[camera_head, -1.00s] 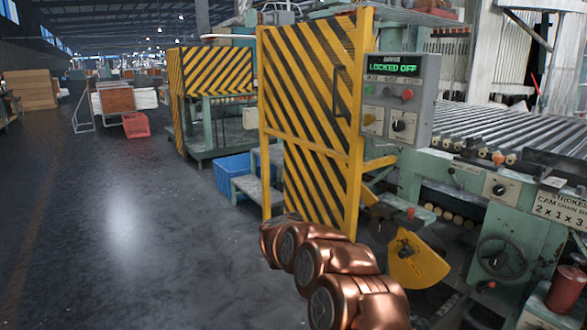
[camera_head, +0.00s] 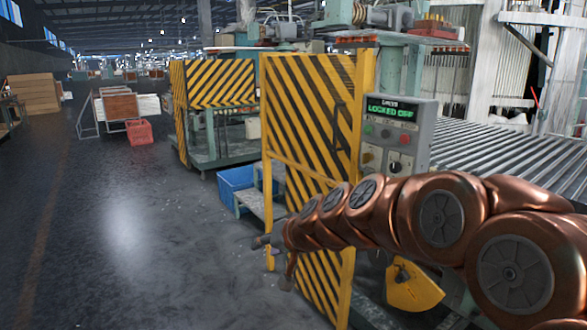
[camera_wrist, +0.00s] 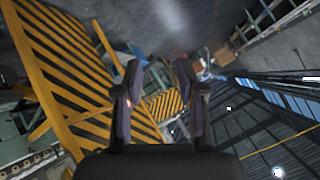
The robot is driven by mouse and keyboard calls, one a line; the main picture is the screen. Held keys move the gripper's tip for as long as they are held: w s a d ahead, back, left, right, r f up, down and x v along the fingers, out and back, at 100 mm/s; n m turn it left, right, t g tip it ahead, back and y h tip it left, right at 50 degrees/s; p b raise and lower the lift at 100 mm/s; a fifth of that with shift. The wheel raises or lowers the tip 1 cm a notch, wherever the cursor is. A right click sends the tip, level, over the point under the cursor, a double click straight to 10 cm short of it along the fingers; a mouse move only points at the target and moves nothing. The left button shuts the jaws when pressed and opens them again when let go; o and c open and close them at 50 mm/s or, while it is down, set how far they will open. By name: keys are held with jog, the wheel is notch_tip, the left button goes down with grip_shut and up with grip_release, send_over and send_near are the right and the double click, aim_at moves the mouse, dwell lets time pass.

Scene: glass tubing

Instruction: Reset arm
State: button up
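My gripper shows in the wrist view (camera_wrist: 158,85), with its two fingers spread apart and nothing between them. In the head view my copper-coloured arm reaches in from the right edge towards the middle, and the gripper end (camera_head: 268,240) is small and dark there. It is in front of the left edge of the yellow and black striped gate (camera_head: 312,130). I cannot tell from the frames whether the arm touches the gate.
A control box (camera_head: 398,135) reads "LOCKED OFF" beside the gate. A roller conveyor (camera_head: 475,150) lies behind my arm. A blue bin (camera_head: 235,185) and a second striped guard (camera_head: 220,82) stand farther back.

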jog(key=s+d+g+h+p, duration=0.2)
jog(key=s+d, duration=0.6)
jog(key=s, duration=0.5)
jog(key=s+d+g+h+p, duration=0.2)
jog(key=s+d+g+p, duration=0.2)
jog(key=s, duration=0.9)
jog(key=s+d+r+g+h+p, duration=0.1)
jog(key=s+d+g+h+p, duration=0.2)
jog(key=s+d, duration=0.8)
jog(key=s+p, duration=0.1)
jog(key=s, duration=0.1)
jog(key=shift+s+d+m+p, duration=0.3)
jog(key=shift+s+d+m, duration=0.05)
jog(key=shift+m, duration=0.05)
